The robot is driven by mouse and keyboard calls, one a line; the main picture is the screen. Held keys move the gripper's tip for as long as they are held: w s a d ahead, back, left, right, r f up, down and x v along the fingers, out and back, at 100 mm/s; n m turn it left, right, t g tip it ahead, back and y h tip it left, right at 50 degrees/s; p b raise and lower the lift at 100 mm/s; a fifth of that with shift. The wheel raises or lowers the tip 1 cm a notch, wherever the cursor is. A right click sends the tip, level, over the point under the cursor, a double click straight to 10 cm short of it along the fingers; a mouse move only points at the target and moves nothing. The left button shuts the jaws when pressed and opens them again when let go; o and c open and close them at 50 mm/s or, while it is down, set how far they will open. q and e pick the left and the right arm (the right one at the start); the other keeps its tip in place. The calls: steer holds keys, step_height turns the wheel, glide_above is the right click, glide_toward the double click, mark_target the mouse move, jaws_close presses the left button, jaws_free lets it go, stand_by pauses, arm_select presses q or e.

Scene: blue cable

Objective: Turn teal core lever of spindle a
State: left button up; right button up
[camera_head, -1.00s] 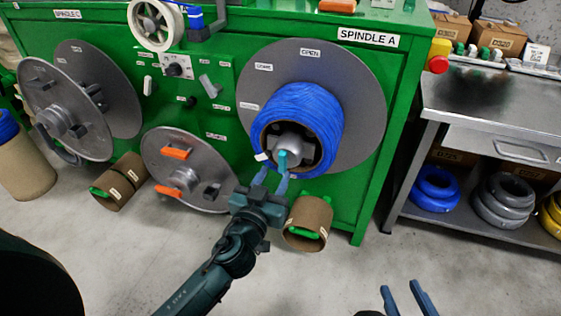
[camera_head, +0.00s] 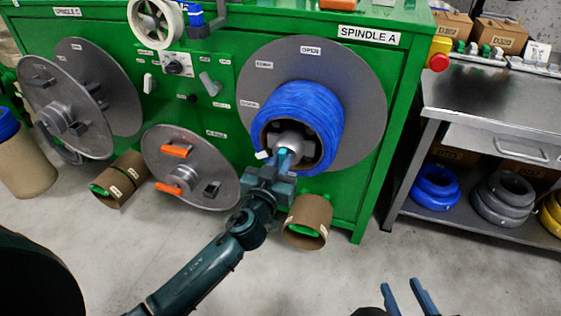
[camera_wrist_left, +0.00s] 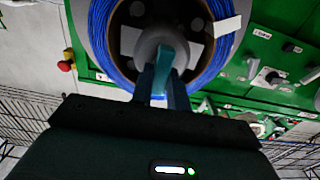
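Spindle A (camera_head: 355,120) is a grey disc on the green cabinet, with a coil of blue cable (camera_head: 318,105) on it. The teal core lever (camera_wrist_left: 165,58) stands out from the spindle's grey hub (camera_wrist_left: 150,40). In the head view my arm and gripper mostly cover it. My left gripper (camera_head: 281,163) is at the hub. In the left wrist view its two fingers (camera_wrist_left: 161,88) lie close on either side of the teal lever and look closed on it. My right gripper (camera_head: 406,297) is open and empty at the bottom edge, far from the spindle.
A cardboard core (camera_head: 308,217) stands on the floor just right of my left gripper. A grey disc with orange handles (camera_head: 190,165) is to its left. Spindle C (camera_head: 65,110) is further left. A metal bench (camera_head: 490,110) is at right. The floor in front is clear.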

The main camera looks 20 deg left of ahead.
arm_select(q)
jaws_close()
steer(key=shift+m, duration=0.3)
steer(key=shift+d+f+m+p, duration=0.15)
steer(key=shift+f+m, duration=0.05)
steer(key=shift+m, duration=2.65)
steer(key=shift+d+f+m+p, duration=0.15)
steer(key=shift+d+m, duration=0.05)
steer(key=shift+m, duration=2.7)
steer(key=shift+d+f+m+p, duration=0.15)
steer(key=shift+f+m, duration=0.05)
steer(key=shift+m, duration=2.65)
arm_select(e)
steer(key=shift+s+g, duration=0.15)
steer(key=shift+g, duration=0.15)
arm_select(q)
steer(key=o, duration=0.6)
jaws_free()
steer(key=shift+c, duration=0.2)
